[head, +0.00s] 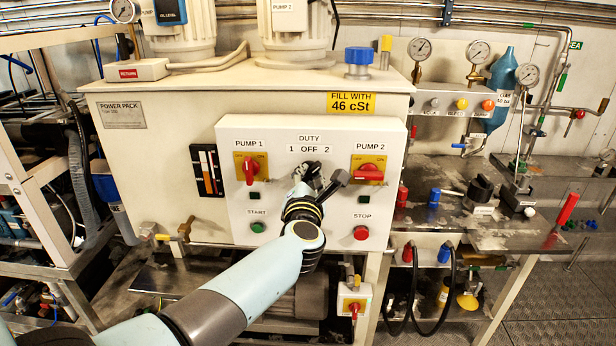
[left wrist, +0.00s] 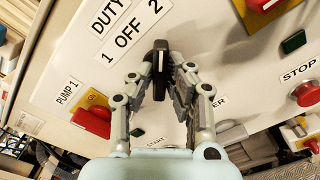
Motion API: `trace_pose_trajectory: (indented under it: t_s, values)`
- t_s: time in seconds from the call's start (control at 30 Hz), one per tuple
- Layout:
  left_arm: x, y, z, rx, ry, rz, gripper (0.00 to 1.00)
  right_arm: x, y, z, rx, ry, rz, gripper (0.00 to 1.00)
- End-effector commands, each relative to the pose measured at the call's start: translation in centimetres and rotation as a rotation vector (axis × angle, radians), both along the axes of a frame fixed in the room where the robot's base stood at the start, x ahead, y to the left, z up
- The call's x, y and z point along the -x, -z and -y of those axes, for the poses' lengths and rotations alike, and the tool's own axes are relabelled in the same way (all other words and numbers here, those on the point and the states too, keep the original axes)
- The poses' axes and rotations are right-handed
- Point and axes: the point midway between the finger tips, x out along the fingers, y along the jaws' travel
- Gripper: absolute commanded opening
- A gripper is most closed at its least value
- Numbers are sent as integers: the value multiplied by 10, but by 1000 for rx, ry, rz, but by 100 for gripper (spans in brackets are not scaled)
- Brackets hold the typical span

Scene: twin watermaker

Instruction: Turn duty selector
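The duty selector (left wrist: 160,66) is a black bar knob with a white line, on the pale panel below the printed 1, OFF and 2. In the left wrist view its white line points roughly toward the 2. My left gripper (left wrist: 160,88) is open, with one finger on each side of the knob. The right-hand finger looks very close to it; I cannot tell whether it touches. In the head view my left gripper (head: 318,184) covers most of the selector. My right gripper is not in view.
Red pump switches on yellow plates flank the selector, pump 1 (head: 250,169) left and pump 2 (head: 369,172) right. Below are a green start button (head: 257,227) and a red stop button (head: 361,233). A bench (head: 470,222) with gauges and fittings stands to the right.

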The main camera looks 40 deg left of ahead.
Motion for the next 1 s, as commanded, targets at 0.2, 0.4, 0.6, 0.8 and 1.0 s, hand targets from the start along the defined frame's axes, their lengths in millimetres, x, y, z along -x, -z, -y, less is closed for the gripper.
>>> trace_pose_trajectory:
  t_s: [0.2, 0.4, 0.6, 0.8, 1.0]
  values:
    - [0, 0, 0, 0, 1, -1, 0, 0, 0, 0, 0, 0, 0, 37]
    - [0, 1, 0, 9, 1, 5, 0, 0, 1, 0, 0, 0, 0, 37]
    - [0, 2, 0, 62, 0, 38, 0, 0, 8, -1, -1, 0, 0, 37]
    - [0, 4, 0, 178, 0, 109, 0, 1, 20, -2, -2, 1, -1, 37]
    - [0, 4, 1, 335, 0, 205, 0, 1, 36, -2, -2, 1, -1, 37]
